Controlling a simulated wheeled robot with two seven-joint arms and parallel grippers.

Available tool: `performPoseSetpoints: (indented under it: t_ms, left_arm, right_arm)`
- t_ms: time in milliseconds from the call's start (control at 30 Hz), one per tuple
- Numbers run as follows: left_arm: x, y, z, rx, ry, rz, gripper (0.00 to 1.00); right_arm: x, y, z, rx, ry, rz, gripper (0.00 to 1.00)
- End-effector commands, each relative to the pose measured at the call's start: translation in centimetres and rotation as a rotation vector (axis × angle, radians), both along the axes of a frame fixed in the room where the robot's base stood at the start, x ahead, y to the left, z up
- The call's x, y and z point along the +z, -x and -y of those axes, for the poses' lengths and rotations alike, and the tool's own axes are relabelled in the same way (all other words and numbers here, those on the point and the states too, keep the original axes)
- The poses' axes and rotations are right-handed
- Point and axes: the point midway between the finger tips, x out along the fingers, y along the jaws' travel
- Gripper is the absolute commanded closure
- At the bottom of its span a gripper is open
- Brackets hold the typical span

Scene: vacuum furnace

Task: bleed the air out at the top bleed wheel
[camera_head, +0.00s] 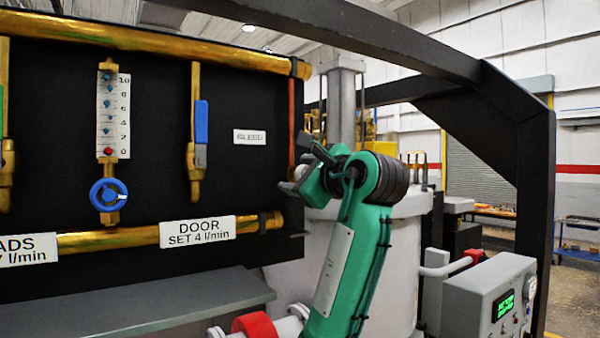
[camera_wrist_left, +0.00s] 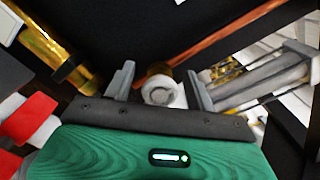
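The BLEED label (camera_head: 250,137) is on the black panel, left of a thin copper pipe (camera_head: 291,125). My left gripper (camera_head: 303,170) is in front of the panel's right edge, near the label. In the left wrist view its two fingers (camera_wrist_left: 160,88) are apart. A pale round knob on a brass stem (camera_wrist_left: 160,92), which looks like the bleed wheel, shows between them. I cannot tell whether the fingers touch it. My right gripper is not in view.
A flow gauge (camera_head: 113,115) with a blue wheel (camera_head: 108,194) and a blue lever (camera_head: 201,122) are on the panel's left. Brass manifolds (camera_head: 150,38) run along its top and bottom. A grey shelf (camera_head: 140,305) is below. A control box (camera_head: 488,298) stands at right.

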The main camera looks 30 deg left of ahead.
Motion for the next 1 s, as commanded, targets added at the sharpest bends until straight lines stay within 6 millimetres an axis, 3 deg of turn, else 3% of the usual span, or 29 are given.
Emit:
performPoseSetpoints:
  t_ms: [33, 233, 633, 1000]
  left_arm:
    - [0.0, 0.0, 0.0, 0.0, 0.0, 0.0, 0.52]
    - [0.0, 0.0, 0.0, 0.0, 0.0, 0.0, 0.89]
    - [-0.2, 0.0, 0.0, -0.001, 0.03, 0.066, 0.89]
    - [-0.4, 0.1, 0.1, -0.002, 0.141, 0.338, 0.89]
  right_arm:
    - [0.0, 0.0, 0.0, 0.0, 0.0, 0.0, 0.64]
    - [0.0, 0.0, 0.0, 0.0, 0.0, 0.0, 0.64]
    - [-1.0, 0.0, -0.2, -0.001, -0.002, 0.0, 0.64]
    - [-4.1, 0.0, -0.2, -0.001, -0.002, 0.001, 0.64]
